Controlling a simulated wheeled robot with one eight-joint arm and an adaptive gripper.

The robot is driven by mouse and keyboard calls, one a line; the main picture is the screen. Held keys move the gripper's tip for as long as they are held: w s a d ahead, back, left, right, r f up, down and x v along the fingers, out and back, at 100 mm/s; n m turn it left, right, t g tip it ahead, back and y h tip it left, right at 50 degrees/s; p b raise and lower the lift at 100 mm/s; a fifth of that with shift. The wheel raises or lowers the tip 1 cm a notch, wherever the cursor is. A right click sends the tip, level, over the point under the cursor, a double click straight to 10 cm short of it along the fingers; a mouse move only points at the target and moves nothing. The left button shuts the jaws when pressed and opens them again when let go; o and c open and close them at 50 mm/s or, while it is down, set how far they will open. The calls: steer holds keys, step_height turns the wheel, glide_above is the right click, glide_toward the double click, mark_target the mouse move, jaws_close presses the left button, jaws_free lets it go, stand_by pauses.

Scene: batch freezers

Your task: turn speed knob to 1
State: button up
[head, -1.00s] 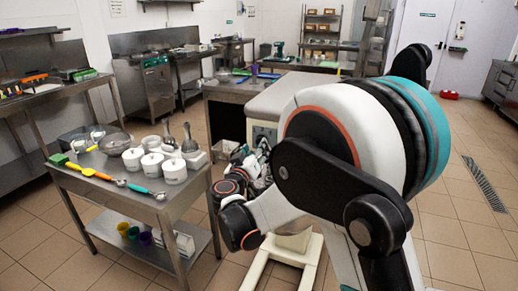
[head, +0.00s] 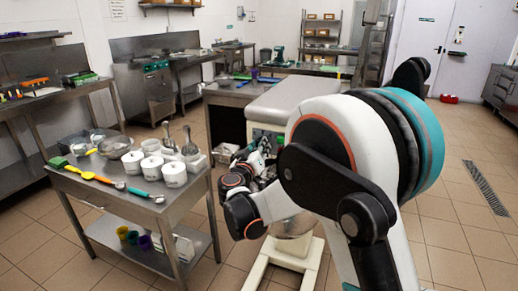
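A cream machine (head: 292,97) with a rounded top stands in the middle, largely behind my arm. Its pale legs (head: 255,277) show on the floor, and a steel bowl (head: 296,226) shows low between them. The speed knob cannot be made out; my arm covers much of the machine's front. My gripper (head: 262,152) seems to be at the small dark and light parts close to the machine's front side. It is too small and too covered by my arm links to tell whether its fingers are open or touching anything.
A steel table (head: 200,207) at left holds white lidded pots (head: 174,172), scoops and bowls; cups stand on its lower shelf. Another counter (head: 222,93) stands behind the machine. The tiled floor at right is clear, with a drain grate (head: 485,186).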

steer(key=shift+n, duration=0.4)
steer(key=shift+a+r+n+g+h+p, duration=0.1)
steer(key=shift+n+g+h+p, duration=0.3)
steer(key=shift+n, duration=3.55)
steer(key=shift+a+n+g+h+p, duration=0.1)
steer(key=shift+n+g+h+p, duration=0.25)
steer(key=shift+n, duration=3.6)
steer(key=o, duration=1.1)
steer(key=shift+s, duration=0.1)
steer(key=v, duration=1.1)
steer(key=shift+s+a, duration=0.15)
steer(key=shift+s, duration=0.2)
